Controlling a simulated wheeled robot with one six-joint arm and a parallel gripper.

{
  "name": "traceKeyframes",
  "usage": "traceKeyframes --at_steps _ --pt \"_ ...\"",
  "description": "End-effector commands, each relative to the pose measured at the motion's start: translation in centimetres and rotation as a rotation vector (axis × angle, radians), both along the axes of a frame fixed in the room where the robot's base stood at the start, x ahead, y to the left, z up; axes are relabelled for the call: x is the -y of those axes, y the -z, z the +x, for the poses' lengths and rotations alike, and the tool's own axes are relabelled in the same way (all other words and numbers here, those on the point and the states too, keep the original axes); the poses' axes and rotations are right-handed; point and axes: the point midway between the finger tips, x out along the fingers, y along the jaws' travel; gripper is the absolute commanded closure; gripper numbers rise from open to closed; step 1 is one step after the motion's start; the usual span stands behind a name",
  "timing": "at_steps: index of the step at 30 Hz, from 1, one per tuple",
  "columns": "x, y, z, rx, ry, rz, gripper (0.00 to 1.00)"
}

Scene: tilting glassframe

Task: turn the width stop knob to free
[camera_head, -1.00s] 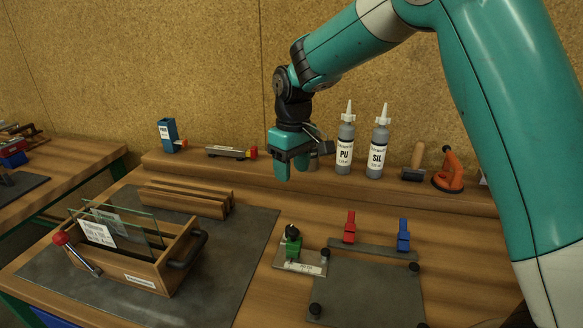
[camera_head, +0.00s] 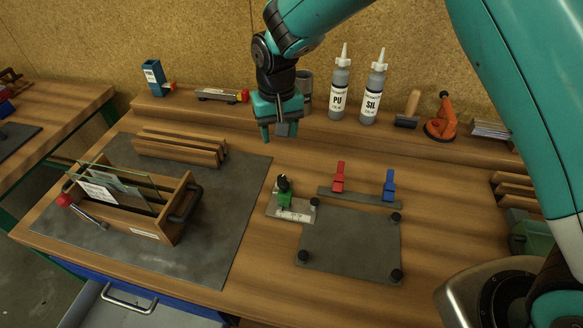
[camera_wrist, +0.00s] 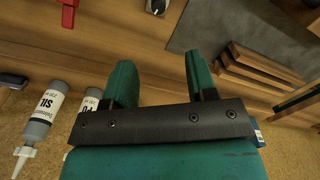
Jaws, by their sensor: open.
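The width stop knob (camera_head: 283,183) looks like a small black knob with a pale mark on a green block. It sits on a light plate (camera_head: 291,210) with printed markings too small to read, at the left corner of a grey board (camera_head: 350,243). The knob is cut off at the top edge of the wrist view (camera_wrist: 157,6). My gripper (camera_head: 275,131) hangs above the bench, behind the knob and apart from it, pointing down. In the wrist view its two green fingers (camera_wrist: 160,65) are apart with nothing between them.
A red clamp (camera_head: 338,177) and a blue clamp (camera_head: 389,186) stand on a bar right of the knob. A wooden box with glass panes (camera_head: 145,223) stands left. PU (camera_head: 339,90) and SIL (camera_head: 373,92) bottles stand on the rear shelf.

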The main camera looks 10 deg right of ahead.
Motion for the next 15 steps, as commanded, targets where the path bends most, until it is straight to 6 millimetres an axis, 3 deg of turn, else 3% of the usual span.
traceKeyframes --at_steps 15 --pt "0.2 11.2 -0.1 -0.006 -0.001 -0.003 0.48"
